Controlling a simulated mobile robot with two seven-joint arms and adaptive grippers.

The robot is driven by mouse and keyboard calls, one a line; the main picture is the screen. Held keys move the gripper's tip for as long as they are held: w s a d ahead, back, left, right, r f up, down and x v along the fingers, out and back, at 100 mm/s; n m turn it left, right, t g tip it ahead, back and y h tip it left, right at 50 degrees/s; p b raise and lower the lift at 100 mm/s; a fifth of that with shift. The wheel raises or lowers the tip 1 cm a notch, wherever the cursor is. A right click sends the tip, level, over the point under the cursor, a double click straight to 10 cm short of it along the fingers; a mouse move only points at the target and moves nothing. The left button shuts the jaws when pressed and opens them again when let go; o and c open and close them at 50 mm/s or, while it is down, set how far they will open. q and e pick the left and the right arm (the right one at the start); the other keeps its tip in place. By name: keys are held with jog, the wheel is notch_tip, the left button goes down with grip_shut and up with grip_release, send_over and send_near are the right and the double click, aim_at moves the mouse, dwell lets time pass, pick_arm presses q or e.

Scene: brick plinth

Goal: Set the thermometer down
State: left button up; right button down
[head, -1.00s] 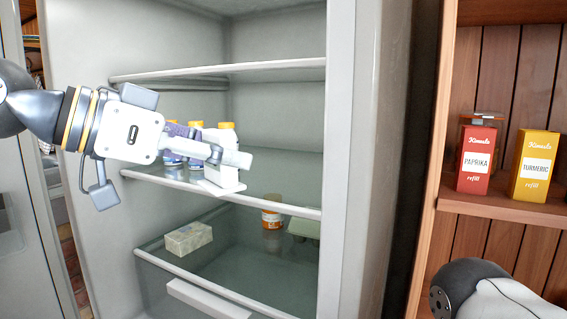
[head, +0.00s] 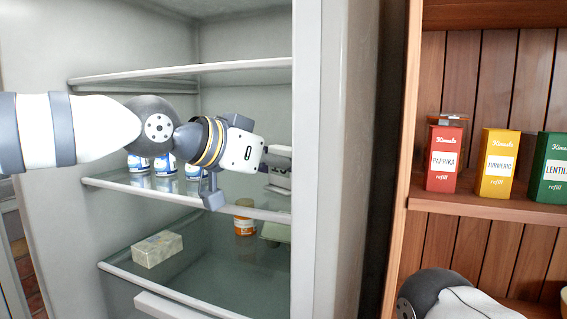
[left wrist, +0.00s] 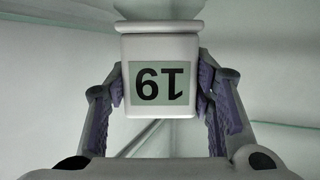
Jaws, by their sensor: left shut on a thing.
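In the left wrist view the thermometer (left wrist: 160,75) is a white block with a pale green display, its digits upside down in the picture. My left gripper's fingers are shut on its two sides, and it also shows in that view (left wrist: 161,88). In the head view my left gripper (head: 279,168) is inside the open fridge, near the right end of the middle shelf (head: 110,183). My right gripper is out of view; only part of that arm shows at the lower right.
Several blue-and-white containers (head: 138,164) stand on the middle shelf, partly behind my left arm. Below are a patterned box (head: 157,249), an orange jar (head: 244,218) and a green box (head: 275,231). The fridge wall (head: 330,150) is close on the right. A spice shelf (head: 475,208) stands beyond.

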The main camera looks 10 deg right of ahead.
pick_arm(q)
jog(key=o, duration=1.2)
jog(key=shift+f, duration=0.15)
jog(key=shift+c, duration=0.2)
jog(key=v, duration=1.2)
jog(key=shift+p, duration=0.45)
